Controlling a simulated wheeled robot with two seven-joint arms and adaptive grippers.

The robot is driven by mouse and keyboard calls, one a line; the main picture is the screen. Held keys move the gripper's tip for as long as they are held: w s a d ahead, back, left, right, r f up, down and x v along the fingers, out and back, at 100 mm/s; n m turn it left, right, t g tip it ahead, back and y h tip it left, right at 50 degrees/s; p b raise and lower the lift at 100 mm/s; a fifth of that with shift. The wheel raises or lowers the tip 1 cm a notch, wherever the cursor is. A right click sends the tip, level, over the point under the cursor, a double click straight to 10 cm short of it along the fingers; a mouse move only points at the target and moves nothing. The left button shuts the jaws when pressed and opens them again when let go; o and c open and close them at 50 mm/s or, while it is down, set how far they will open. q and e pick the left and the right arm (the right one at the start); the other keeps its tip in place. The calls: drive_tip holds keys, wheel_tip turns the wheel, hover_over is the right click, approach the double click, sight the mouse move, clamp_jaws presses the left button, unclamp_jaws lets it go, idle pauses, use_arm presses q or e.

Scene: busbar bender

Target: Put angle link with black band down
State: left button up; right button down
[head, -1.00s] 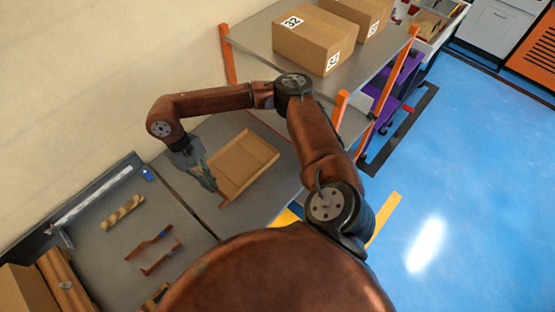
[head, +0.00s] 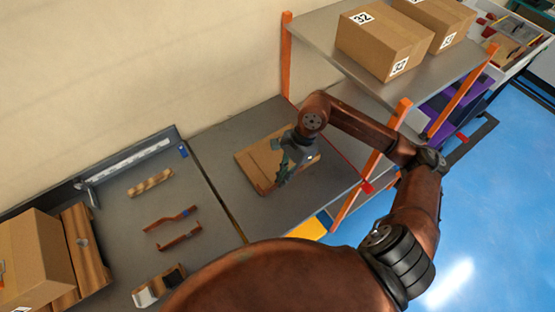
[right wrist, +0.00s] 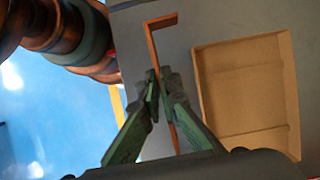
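My right gripper (head: 283,177) is over the cardboard tray (head: 253,164) in the head view, pointing down. In the right wrist view, the gripper (right wrist: 162,92) has its two green fingers closed on a copper-coloured angle link (right wrist: 153,48). The link's short bent end points right at the top, and its long leg runs down between the fingers. I cannot make out a black band; the fingertips cover part of the link. The tray (right wrist: 245,90) lies right of the link there and looks empty. My left gripper is not in view.
Two copper bent links (head: 172,219) and a short wooden-looking strip (head: 150,183) lie on the left grey table. A cardboard box (head: 35,255) stands at far left. A shelf with orange posts (head: 286,60) carries boxes (head: 380,45) behind my arm.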

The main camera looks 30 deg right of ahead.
drive_tip(key=shift+m, duration=0.3)
drive_tip(key=w+d+f, duration=0.2)
drive_tip(key=w+f, duration=0.1)
drive_tip(key=w+d+f, duration=0.2)
drive_tip(key=w, duration=0.2)
drive_tip(key=w+d+f, duration=0.2)
drive_tip(key=w+f, duration=0.1)
drive_tip(key=w, duration=0.1)
drive_tip(key=shift+d+f, duration=0.3)
drive_tip(key=shift+d, duration=0.1)
drive_tip(key=shift+w+d+f, duration=0.2)
drive_tip(key=shift+w+f, duration=0.15)
drive_tip(key=shift+f, duration=0.1)
drive_tip(key=shift+w+d+f, duration=0.1)
drive_tip(key=shift+w+f, duration=0.1)
drive_tip(key=shift+f, duration=1.55)
drive_tip(key=shift+f, duration=0.15)
drive_tip(key=c, duration=2.2)
unclamp_jaws()
drive_tip(key=shift+o, duration=0.2)
